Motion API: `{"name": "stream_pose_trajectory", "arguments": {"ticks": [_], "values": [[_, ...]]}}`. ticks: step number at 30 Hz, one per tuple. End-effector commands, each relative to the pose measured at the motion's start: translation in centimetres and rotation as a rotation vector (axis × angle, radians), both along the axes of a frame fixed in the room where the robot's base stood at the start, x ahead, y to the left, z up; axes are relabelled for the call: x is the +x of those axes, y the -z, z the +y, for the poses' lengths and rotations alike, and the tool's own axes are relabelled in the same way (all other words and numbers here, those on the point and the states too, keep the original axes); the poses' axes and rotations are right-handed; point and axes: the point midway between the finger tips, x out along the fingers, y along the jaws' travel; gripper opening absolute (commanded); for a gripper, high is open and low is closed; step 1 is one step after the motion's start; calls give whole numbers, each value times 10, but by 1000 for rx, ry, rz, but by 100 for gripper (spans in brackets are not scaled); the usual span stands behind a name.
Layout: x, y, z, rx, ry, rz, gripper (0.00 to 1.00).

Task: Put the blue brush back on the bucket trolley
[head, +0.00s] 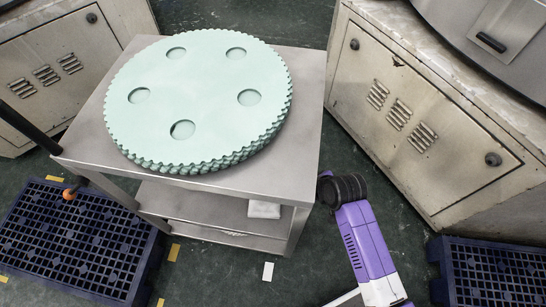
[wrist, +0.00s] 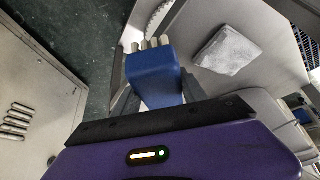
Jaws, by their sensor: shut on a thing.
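In the wrist view my gripper (wrist: 155,88) is shut on the blue brush (wrist: 153,72). The brush's pale bristle tufts point away from the gripper, toward the top of the picture. A grey steel trolley with shelves (head: 305,100) stands in the middle of the head view. No bucket shows on it, so I cannot tell if it is the bucket trolley. My purple arm reaches up to its right side in the head view; the gripper and brush are hidden there.
Toothed pale green discs (head: 200,95) are stacked on the trolley's top. A white folded cloth (head: 264,209) lies on a lower shelf and also shows in the wrist view (wrist: 228,48). Beige machine cabinets (head: 420,110) and dark blue grated platforms (head: 75,240) flank the trolley.

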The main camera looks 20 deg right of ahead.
Motion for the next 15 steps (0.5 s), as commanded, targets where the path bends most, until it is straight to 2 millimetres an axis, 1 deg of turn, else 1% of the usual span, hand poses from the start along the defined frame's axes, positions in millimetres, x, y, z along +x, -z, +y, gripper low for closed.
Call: {"name": "stream_pose_trajectory", "arguments": {"ticks": [1, 3, 9, 12, 15], "values": [[15, 1, 2, -2, -3, -4, 12], [31, 1, 6, -1, -3, -3, 12], [75, 1, 15, -2, -2, -2, 12], [89, 1, 18, -1, -2, -1, 12], [96, 1, 19, -1, -2, 0, 12]]}}
